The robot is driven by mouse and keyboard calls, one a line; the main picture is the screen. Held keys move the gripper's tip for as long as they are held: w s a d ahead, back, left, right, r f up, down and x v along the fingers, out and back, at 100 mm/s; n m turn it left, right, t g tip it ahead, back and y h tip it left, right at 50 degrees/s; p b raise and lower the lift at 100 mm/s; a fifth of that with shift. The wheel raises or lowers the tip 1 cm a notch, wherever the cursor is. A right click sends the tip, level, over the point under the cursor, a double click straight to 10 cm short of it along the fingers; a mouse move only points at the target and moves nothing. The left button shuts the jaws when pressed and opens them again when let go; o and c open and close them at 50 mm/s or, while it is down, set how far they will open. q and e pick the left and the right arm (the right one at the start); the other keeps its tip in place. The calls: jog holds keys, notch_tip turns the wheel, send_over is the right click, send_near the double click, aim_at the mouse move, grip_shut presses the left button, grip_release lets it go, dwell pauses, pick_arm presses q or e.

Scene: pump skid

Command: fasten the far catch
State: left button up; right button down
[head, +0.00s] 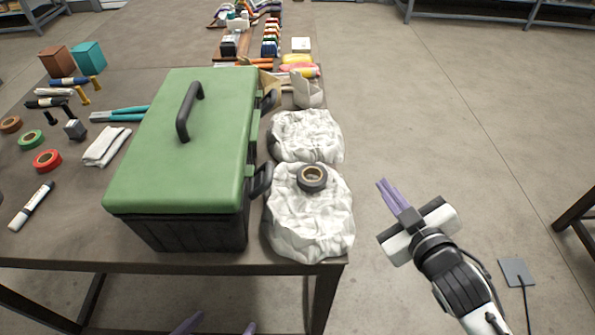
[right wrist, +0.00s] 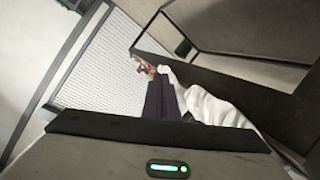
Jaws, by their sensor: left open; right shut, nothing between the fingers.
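A toolbox with a green lid (head: 220,120) and a dark body (head: 190,232) stands on the table, its lid down. The far catch (head: 268,101) is a black loop on its right side, standing out from the wall. The near catch (head: 262,180) is a similar black loop, nearer the front. I cannot tell whether either is fastened. My left gripper (head: 217,327) shows only two purple fingertips, apart and empty, at the bottom edge, before the table. My right gripper (head: 388,190) is shut and empty, right of the table and clear of the toolbox.
Two crumpled white cloths (head: 306,135) (head: 308,228) lie along the toolbox's right side. A black tape roll (head: 312,177) rests on the nearer one.

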jog(key=w+a+r+n+y, duration=0.3)
jog(key=a+r+n+y, duration=0.4)
jog(key=r+n+y, duration=0.45)
pick_arm(q)
jog(key=shift+s+a+f, duration=0.1)
jog(key=shift+s+f, duration=0.1)
pick_arm(e)
jog(key=s+d+f+n+g+y, duration=0.1)
jog(key=s+n+g+y, duration=0.4)
jog(key=n+g, duration=0.9)
jog(key=s+d+n, duration=0.1)
jog(key=s+n, duration=0.1)
jog(key=s, duration=0.1)
jog(key=shift+d+f, duration=0.4)
jog(key=shift+s+a, duration=0.1)
pick_arm(q)
jog(key=shift+s+a+r+p, duration=0.1)
jog(key=shift+a+r+p, duration=0.1)
jog(key=shift+r+p, duration=0.7)
jog(key=shift+s+a+r+p, duration=0.15)
jog(key=shift+r+p, duration=0.4)
jog(key=shift+p, duration=0.5)
pick_arm(e)
jog(key=a+r, duration=0.1)
jog(key=a, duration=1.2)
jog(key=shift+a+r, duration=0.25)
jog(key=shift+a, duration=0.15)
